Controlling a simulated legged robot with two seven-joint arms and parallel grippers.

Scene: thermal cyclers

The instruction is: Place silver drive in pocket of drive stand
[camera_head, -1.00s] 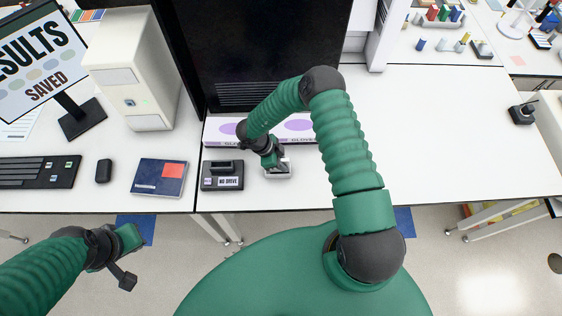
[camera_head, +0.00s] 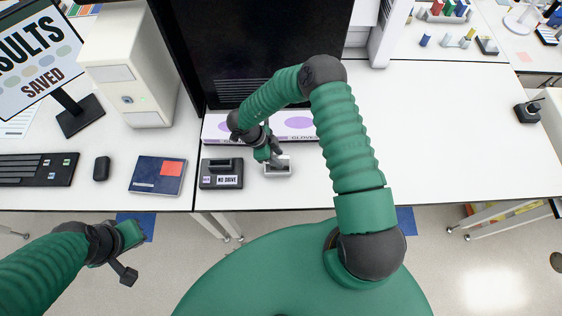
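The drive stand (camera_head: 221,180) is a dark box with a raised part at its back and a label reading "NO DRIVE". It sits near the front edge of the table. A small silver-grey piece (camera_head: 278,169), which looks like the silver drive, lies just right of the stand, apart from it. My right gripper (camera_head: 271,154) points down at the back edge of this piece and hides part of it. I cannot tell whether its fingers touch the piece or how far apart they are. My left gripper (camera_head: 133,255) hangs in front of the table, with its fingers apart and empty.
A glove box (camera_head: 300,127) lies behind the drive, before a large black machine (camera_head: 260,50). A blue notebook (camera_head: 157,175), a mouse (camera_head: 101,168) and a keyboard (camera_head: 35,169) are on the left.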

